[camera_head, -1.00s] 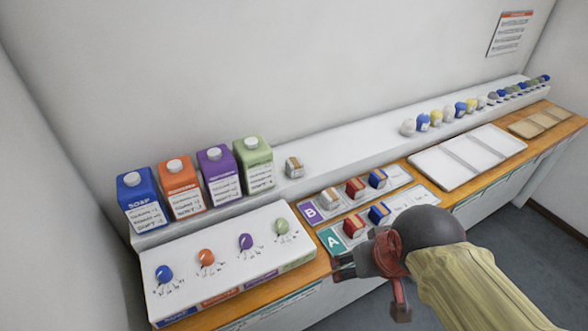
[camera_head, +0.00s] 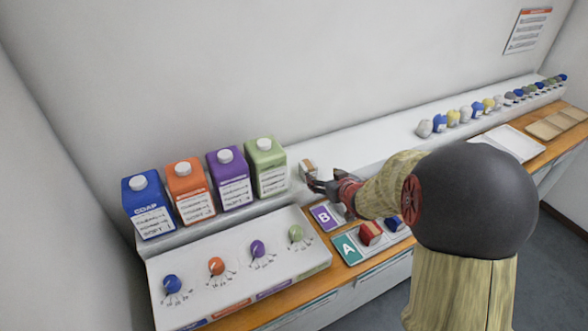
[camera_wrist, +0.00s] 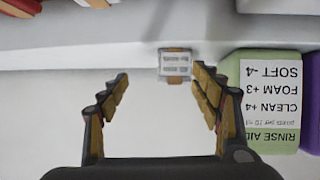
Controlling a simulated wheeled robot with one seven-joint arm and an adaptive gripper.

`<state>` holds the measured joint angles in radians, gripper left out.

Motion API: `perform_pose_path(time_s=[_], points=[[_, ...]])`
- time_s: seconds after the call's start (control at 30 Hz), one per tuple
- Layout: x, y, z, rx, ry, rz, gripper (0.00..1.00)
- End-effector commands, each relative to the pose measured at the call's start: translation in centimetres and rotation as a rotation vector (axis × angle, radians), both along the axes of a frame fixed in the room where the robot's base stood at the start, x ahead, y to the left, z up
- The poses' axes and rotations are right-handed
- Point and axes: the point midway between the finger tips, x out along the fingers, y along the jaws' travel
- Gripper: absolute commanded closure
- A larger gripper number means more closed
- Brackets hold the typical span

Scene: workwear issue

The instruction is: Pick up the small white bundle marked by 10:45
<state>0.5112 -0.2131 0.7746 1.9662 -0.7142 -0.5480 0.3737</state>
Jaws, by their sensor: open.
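In the wrist view the bundle (camera_wrist: 175,64) is beyond my fingertips, nearer the right finger, with a printed label too small to read. My gripper (camera_head: 314,182) is open and empty, close to the bundle in the head view. In the wrist view my gripper (camera_wrist: 158,85) has its fingers spread, with no clear contact.
The green carton (camera_head: 264,167) stands close beside the shelf bundle, with purple, orange and blue cartons to its left. Tray A (camera_head: 346,249) holds red and blue bundles; my arm covers most of tray B (camera_head: 325,216).

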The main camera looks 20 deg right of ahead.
Motion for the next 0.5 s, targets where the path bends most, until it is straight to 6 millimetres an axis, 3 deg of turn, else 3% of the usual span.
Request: perform_pose_path(time_s=[0.1,0.2,0.5], points=[[1.0,1.2,1.8,0.030,-0.078,0.034,0.36],[1.6,1.5,2.3,0.050,-0.105,0.037,0.36],[4.3,1.5,0.9,0.054,-0.104,0.034,0.36]])
